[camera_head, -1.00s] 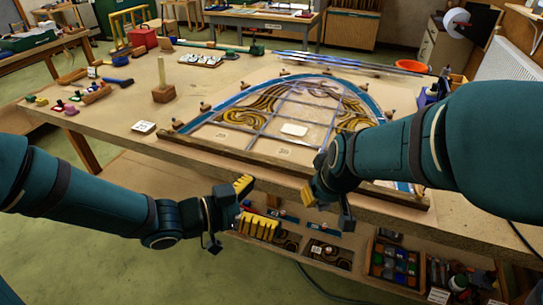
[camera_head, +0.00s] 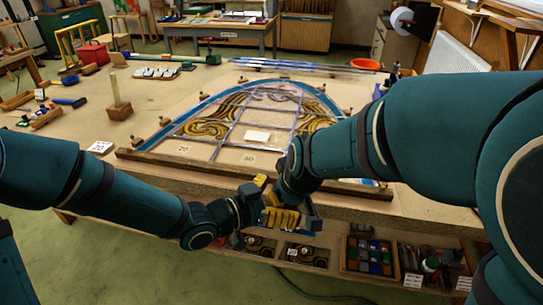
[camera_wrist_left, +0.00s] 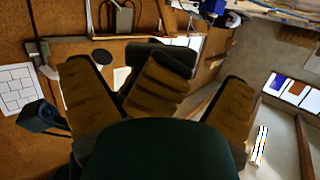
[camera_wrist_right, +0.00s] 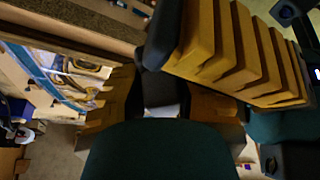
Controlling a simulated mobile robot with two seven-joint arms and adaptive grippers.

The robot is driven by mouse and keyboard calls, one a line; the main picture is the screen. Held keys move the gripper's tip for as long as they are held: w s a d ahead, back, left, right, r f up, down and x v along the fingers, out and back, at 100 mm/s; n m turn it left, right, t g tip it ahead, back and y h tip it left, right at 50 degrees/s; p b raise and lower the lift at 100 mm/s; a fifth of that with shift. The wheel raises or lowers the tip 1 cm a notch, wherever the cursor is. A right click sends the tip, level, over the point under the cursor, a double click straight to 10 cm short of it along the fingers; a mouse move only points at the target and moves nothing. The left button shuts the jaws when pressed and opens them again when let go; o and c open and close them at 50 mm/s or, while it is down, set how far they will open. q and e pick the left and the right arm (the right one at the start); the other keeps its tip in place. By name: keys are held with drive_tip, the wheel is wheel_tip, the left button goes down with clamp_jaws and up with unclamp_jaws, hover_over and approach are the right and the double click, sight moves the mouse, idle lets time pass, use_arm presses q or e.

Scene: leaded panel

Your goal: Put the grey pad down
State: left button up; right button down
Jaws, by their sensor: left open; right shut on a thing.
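My right gripper (camera_head: 292,208) is shut in front of the bench's near edge. In the right wrist view a small dark grey piece (camera_wrist_right: 160,92) shows between its fingers; it may be the grey pad, but it is mostly hidden. My left gripper (camera_head: 269,200) is open and close against the right one. In the left wrist view its two ribbed yellow fingers (camera_wrist_left: 160,98) stand apart, with a yellow ribbed, dark-topped part between them, apparently a right gripper finger. I cannot tell whether the left fingers touch the held thing.
The arched leaded panel (camera_head: 222,138) lies on the bench (camera_head: 148,97) behind a wooden batten (camera_head: 160,163), with a pale rectangle (camera_head: 257,136) on it. Below the front edge is a shelf with compartment trays (camera_head: 368,256). A wooden post (camera_head: 115,90) stands at left.

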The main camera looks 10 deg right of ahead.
use_arm(q)
drive_tip(key=c, duration=1.3)
drive_tip(key=shift+w, duration=0.15)
drive_tip(key=shift+c, duration=0.6)
use_arm(e)
drive_tip(key=c, duration=0.7)
unclamp_jaws()
drive_tip(key=shift+s, duration=0.1)
drive_tip(key=shift+c, duration=0.2)
